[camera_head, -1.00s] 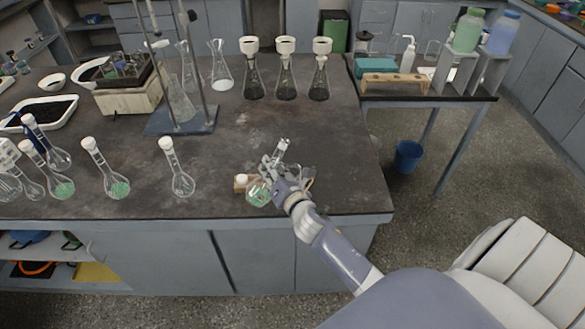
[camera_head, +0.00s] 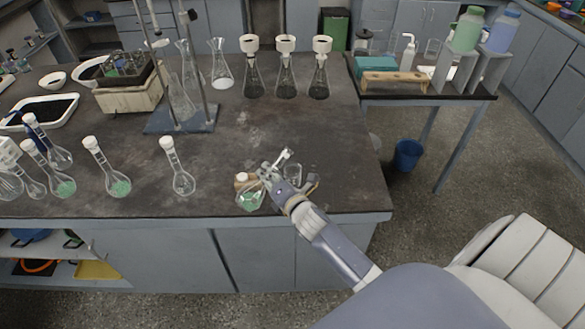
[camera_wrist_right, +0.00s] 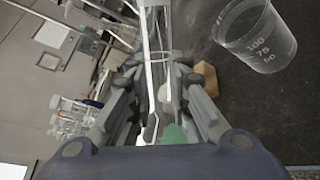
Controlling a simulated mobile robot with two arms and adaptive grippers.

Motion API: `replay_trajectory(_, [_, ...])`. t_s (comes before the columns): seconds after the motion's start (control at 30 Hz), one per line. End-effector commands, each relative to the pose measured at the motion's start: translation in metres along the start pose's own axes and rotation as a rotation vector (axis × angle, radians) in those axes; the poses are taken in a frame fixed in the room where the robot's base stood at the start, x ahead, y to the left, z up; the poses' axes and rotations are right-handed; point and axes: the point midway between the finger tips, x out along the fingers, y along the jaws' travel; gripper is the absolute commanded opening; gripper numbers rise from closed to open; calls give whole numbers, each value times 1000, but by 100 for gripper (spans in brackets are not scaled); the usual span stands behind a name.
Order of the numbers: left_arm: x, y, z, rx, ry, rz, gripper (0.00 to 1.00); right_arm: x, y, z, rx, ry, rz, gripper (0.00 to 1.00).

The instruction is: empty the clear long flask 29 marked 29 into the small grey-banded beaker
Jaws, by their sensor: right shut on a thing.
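A clear long-necked flask (camera_head: 250,198) with green contents is in my right gripper (camera_head: 268,172). It is tilted, its bulb low on the left and its neck rising to the right. Its marking is not readable. In the right wrist view the neck (camera_wrist_right: 156,45) runs between the fingers of my right gripper (camera_wrist_right: 160,75), with green (camera_wrist_right: 173,134) below. A small clear beaker (camera_head: 294,171) stands on the bench just right of the gripper, partly hidden by it. It also shows in the right wrist view (camera_wrist_right: 258,42), with printed graduations and no visible contents. My left gripper is out of view.
A small tan block (camera_head: 240,184) with something white by it sits beside the held bulb. Another long-necked flask (camera_head: 182,181) stands to the left, with several more beyond. A stand base (camera_head: 160,122) is farther back. The bench's front edge is close.

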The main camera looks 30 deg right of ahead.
Motion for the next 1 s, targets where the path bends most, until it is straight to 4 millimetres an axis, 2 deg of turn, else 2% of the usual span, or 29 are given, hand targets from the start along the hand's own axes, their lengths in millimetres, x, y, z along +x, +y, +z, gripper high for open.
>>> replay_trajectory(1.0, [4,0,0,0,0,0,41,2,-6,-10,134,35,2,0])
